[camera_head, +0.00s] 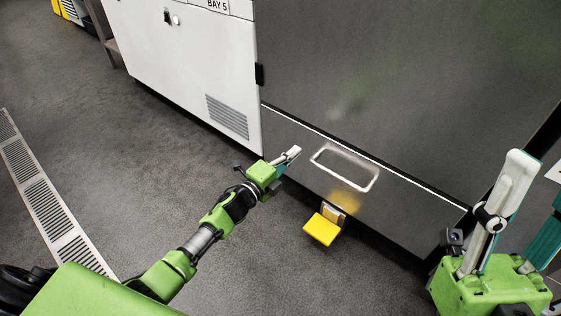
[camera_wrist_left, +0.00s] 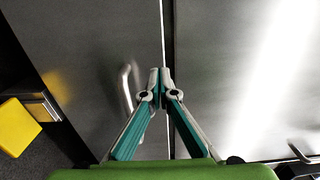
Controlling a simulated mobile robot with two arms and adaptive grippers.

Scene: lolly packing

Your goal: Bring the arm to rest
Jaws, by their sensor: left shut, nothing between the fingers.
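My left gripper (camera_head: 293,154) reaches out from the left in the head view, low in front of a dark grey metal cabinet front. In the left wrist view its two teal and grey fingers (camera_wrist_left: 160,76) meet at the tips, shut with nothing between them. My right gripper (camera_head: 532,205) stands at the right edge of the head view, pointing up. Its fingers are spread apart, and one is partly cut off by the frame edge.
The grey cabinet (camera_head: 400,90) has a pale rectangular handle (camera_head: 373,183) right of the left gripper. A yellow pedal (camera_head: 321,229) sits low by the floor. A white cabinet (camera_head: 190,70) marked BAY 5 stands left. A floor grate (camera_head: 47,205) lies farther left; the floor between is clear.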

